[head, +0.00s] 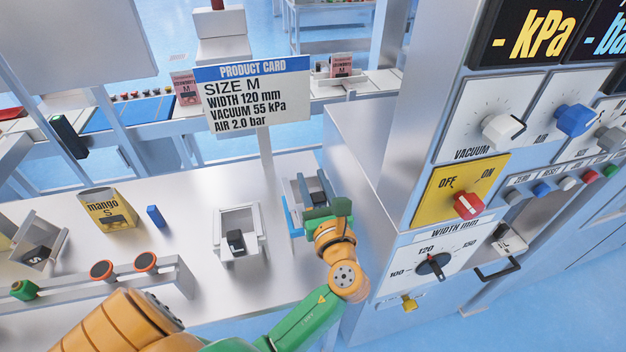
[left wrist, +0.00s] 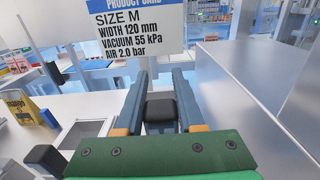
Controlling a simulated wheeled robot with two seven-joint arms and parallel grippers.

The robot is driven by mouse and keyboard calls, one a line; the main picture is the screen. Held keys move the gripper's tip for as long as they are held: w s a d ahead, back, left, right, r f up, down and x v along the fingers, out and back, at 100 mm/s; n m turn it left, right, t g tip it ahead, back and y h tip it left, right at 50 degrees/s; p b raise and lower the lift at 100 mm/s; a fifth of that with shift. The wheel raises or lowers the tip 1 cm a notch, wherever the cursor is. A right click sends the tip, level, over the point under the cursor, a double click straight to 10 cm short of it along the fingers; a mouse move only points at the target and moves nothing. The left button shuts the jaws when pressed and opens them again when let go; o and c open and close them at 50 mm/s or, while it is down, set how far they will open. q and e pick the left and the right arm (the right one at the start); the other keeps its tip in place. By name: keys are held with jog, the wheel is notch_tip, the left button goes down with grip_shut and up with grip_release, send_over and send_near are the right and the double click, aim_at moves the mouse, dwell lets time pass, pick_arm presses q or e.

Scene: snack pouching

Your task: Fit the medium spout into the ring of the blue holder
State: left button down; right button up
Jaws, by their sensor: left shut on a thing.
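The blue holder (head: 291,216) stands at the right end of the white bench, beside the control cabinet. My left gripper (head: 318,205) is over it and hides much of it, including its ring. In the left wrist view the two grey fingers (left wrist: 160,100) are shut on a dark block (left wrist: 160,112), which I take to be the medium spout. Its marking and lower end are hidden, so I cannot tell whether it is inside the ring or above it. My right gripper is not in view.
A grey holder with a black block (head: 237,240) stands left of the blue one. A mango pouch (head: 108,208), a small blue block (head: 155,216) and a rack (head: 125,285) are further left. The cabinet (head: 375,160) is close on the right. A product card (head: 254,98) stands behind.

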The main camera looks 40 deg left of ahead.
pick_arm(q)
jog(key=shift+f+b, duration=2.05)
jog(key=shift+f, duration=1.1)
jog(key=shift+c, duration=2.2)
grip_release()
jog(key=shift+s+d, duration=0.1)
jog(key=p+v, duration=0.1)
jog(key=v, duration=0.6)
jog(key=shift+p, duration=0.35)
